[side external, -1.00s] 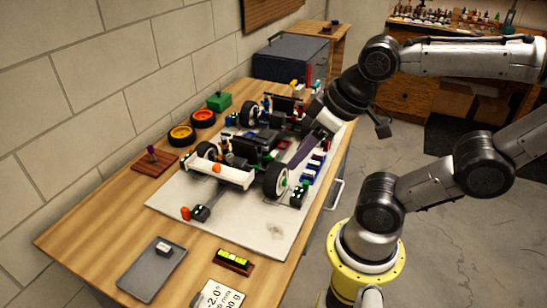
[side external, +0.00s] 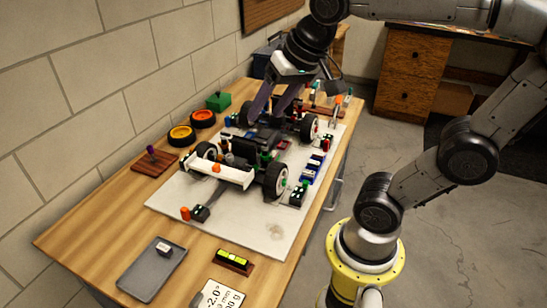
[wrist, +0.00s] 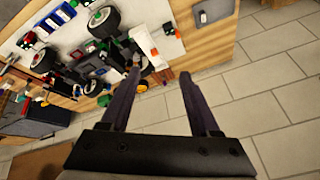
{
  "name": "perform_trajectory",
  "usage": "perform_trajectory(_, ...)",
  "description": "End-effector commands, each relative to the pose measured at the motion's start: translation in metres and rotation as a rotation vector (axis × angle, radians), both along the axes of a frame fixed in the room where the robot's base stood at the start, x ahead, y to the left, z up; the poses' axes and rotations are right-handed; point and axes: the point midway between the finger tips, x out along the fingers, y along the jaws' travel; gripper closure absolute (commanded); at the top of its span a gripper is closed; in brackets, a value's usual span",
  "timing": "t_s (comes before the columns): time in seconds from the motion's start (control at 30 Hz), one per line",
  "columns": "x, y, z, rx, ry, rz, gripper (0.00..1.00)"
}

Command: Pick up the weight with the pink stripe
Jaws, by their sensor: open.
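I cannot make out a pink stripe on any weight in these views. A small block with a white face (side external: 165,249), perhaps a weight, sits on a grey tray (side external: 140,283) at the near end of the bench; any stripe is too small to tell. It also shows in the wrist view (wrist: 203,17). My gripper (side external: 268,115) is open, with its two dark fingers over the far half of the race car (side external: 225,175), well away from that tray. In the wrist view my gripper (wrist: 160,77) has nothing between its fingertips.
The car stands on a white board (side external: 262,232) with several small coloured parts along its right side. Two wheels with yellow and orange rims (side external: 182,136) and a green box (side external: 218,101) lie by the wall. A yellow level (side external: 234,261) lies near the tray. Bare wood surrounds the tray.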

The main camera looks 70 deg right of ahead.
Motion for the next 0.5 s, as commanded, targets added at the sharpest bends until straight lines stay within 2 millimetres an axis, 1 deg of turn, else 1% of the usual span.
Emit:
perform_trajectory(0.03,0.018,-0.01,0.003,0.021,0.019,-0.068,0.38)
perform_trajectory(0.13,0.052,-0.035,0.004,0.065,0.055,-0.215,0.38)
perform_trajectory(0.17,0.063,-0.044,0.003,0.079,0.067,-0.262,0.38)
perform_trajectory(0.2,0.077,-0.057,0.0,0.096,0.085,-0.323,0.38)
perform_trajectory(0.27,0.096,-0.079,-0.006,0.121,0.109,-0.413,0.38)
perform_trajectory(0.3,0.108,-0.094,-0.013,0.136,0.127,-0.472,0.38)
perform_trajectory(0.37,0.123,-0.119,-0.025,0.158,0.154,-0.558,0.38)
perform_trajectory(0.4,0.132,-0.137,-0.035,0.172,0.174,-0.612,0.38)
perform_trajectory(0.47,0.143,-0.164,-0.053,0.192,0.203,-0.691,0.38)
perform_trajectory(0.5,0.148,-0.183,-0.066,0.204,0.225,-0.741,0.38)
